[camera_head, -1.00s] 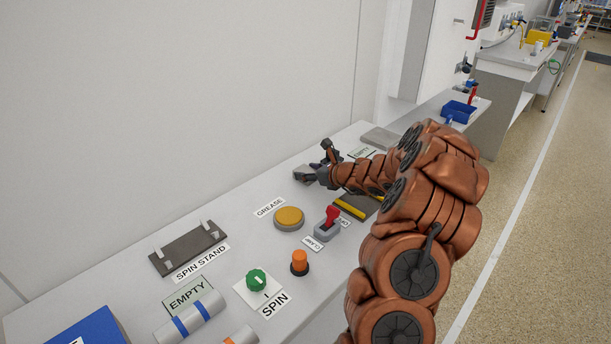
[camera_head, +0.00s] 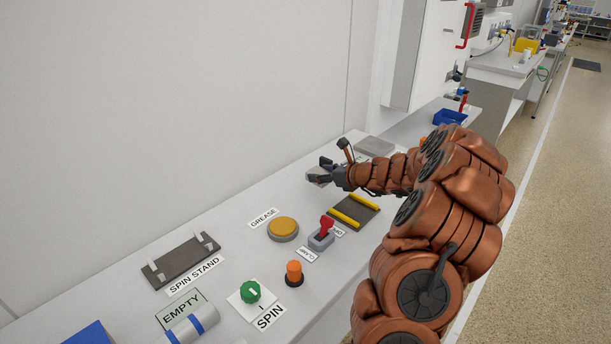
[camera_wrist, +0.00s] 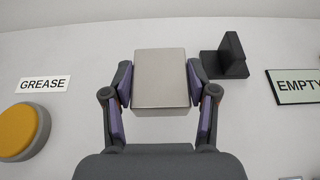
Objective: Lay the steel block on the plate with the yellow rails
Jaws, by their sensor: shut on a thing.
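The steel block (camera_wrist: 161,80) is a grey metal box between the two fingers of my gripper (camera_wrist: 161,88) in the wrist view. My gripper is shut on its two sides. In the head view my gripper (camera_head: 325,174) holds the block (camera_head: 316,176) above the bench, behind the plate. The plate with the yellow rails (camera_head: 355,211) is dark and flat, with a yellow rail along each of two opposite sides. It looks bare and lies in front of my gripper. The plate does not show in the wrist view.
A red-handled clamp switch (camera_head: 322,234) stands close to the plate. A yellow grease disc (camera_head: 283,228), an orange button (camera_head: 294,272) and a green spin knob (camera_head: 250,292) lie nearer. A black angled bracket (camera_wrist: 231,58) stands right of the block in the wrist view.

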